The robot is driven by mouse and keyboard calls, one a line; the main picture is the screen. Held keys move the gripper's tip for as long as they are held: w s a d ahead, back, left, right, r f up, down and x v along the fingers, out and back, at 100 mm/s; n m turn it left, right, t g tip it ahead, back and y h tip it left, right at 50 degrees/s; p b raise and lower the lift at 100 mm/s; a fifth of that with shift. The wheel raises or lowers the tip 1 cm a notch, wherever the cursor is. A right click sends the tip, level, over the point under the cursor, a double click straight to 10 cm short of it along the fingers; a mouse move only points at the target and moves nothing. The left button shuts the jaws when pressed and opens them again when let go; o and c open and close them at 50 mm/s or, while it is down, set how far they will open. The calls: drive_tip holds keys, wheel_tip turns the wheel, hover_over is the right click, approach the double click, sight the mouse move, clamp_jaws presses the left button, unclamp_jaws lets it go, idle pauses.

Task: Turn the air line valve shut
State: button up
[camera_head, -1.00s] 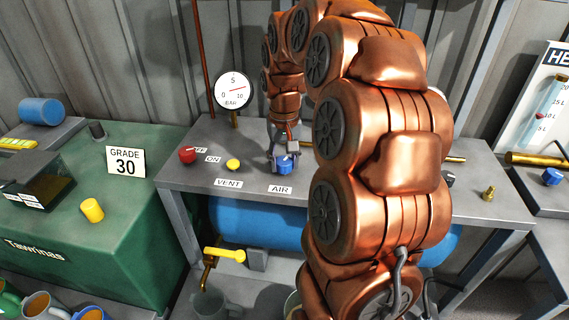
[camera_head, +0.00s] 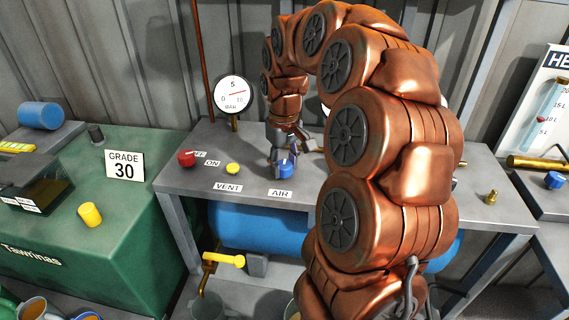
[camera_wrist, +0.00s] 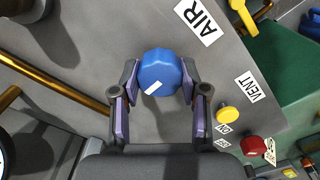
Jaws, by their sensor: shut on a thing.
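The air line valve is a blue faceted knob (camera_head: 286,168) on the grey bench top, just behind the AIR label (camera_head: 280,193). In the wrist view the blue knob (camera_wrist: 159,71) sits between my two fingers, with a white mark on its lower left face. The AIR label (camera_wrist: 200,18) lies above and to the right of it there. My gripper (camera_head: 280,160) points down at the knob and is shut on it, a finger on each side; the wrist view shows my gripper (camera_wrist: 157,85) around it. The knob is partly hidden by my fingers in the head view.
A yellow button (camera_head: 233,169) by the VENT label (camera_head: 228,187) and a red knob (camera_head: 186,158) stand left of my gripper. A gauge (camera_head: 231,94) stands behind, its needle pointing up-right. A brass pipe (camera_wrist: 55,84) runs near my fingers. The bench's front left is clear.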

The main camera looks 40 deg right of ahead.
sight(283, 165)
drive_tip(key=o, duration=1.1)
drive_tip(key=shift+o, duration=0.2)
wheel_tip(283, 165, up, 12)
drive_tip(key=shift+a, duration=0.15)
